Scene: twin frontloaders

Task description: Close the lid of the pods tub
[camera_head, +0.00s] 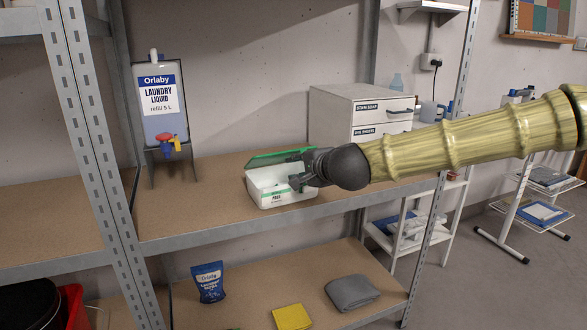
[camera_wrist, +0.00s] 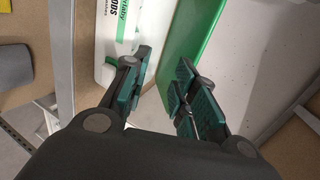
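The pods tub (camera_head: 285,196) is a white box with a green-and-white label, standing on the middle shelf. Its green lid (camera_head: 275,158) is raised at the back, so the tub is open. My gripper (camera_head: 301,172) is at the tub's right side, close to the lid. In the wrist view my gripper (camera_wrist: 162,92) shows its two fingers spread apart with nothing between the tips. The green lid (camera_wrist: 192,48) lies just beyond the right finger, and the white tub (camera_wrist: 110,30) beyond the left finger. Whether a finger touches either cannot be told.
A laundry liquid dispenser (camera_head: 159,105) stands left on the same shelf (camera_head: 180,215). A white drawer unit (camera_head: 345,110) stands behind to the right. A steel upright (camera_head: 88,120) is at left.

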